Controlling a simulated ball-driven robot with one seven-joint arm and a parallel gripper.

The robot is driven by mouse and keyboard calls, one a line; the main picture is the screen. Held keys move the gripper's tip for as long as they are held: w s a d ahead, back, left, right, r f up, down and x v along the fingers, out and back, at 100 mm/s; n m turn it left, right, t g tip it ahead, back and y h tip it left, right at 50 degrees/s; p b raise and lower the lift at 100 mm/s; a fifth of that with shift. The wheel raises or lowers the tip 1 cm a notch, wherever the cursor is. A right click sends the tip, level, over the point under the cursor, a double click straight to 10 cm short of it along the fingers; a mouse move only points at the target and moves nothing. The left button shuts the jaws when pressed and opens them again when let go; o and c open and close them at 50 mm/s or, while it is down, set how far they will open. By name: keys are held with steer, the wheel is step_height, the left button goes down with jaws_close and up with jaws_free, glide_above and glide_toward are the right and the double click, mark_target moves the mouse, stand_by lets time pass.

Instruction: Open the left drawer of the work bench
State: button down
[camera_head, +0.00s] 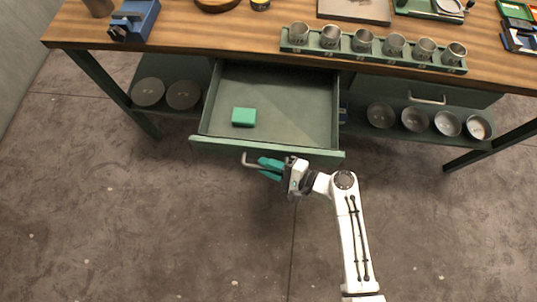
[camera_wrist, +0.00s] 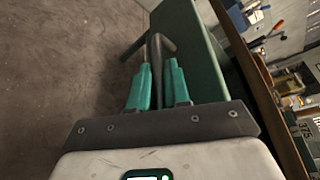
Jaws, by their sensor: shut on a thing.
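The left drawer (camera_head: 300,112) of the work bench is pulled well out, and its inside shows. A small green block (camera_head: 243,117) lies in it. The drawer's grey bar handle (camera_head: 247,161) is on its front panel. My gripper (camera_head: 264,168) is at the handle, with its teal fingers shut on it. In the wrist view, the handle (camera_wrist: 157,48) runs between the two teal fingers (camera_wrist: 158,82), and the green drawer front (camera_wrist: 195,50) is just to the right. The fingers hide part of the handle.
The bench top (camera_head: 200,32) holds a green rack of metal cups (camera_head: 375,50) and a blue vise (camera_head: 135,20). The right drawer (camera_head: 450,93) is closed. A lower shelf holds round discs (camera_head: 165,94) and several bowls (camera_head: 430,120). The floor in front is clear.

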steer(key=c, duration=1.4)
jaws_free()
steer(key=shift+c, duration=0.2)
steer(key=shift+d, duration=0.15)
steer(key=b+v, duration=0.1)
steer(key=v, duration=0.9)
steer(key=shift+s+d, duration=0.2)
steer(key=shift+d, duration=0.15)
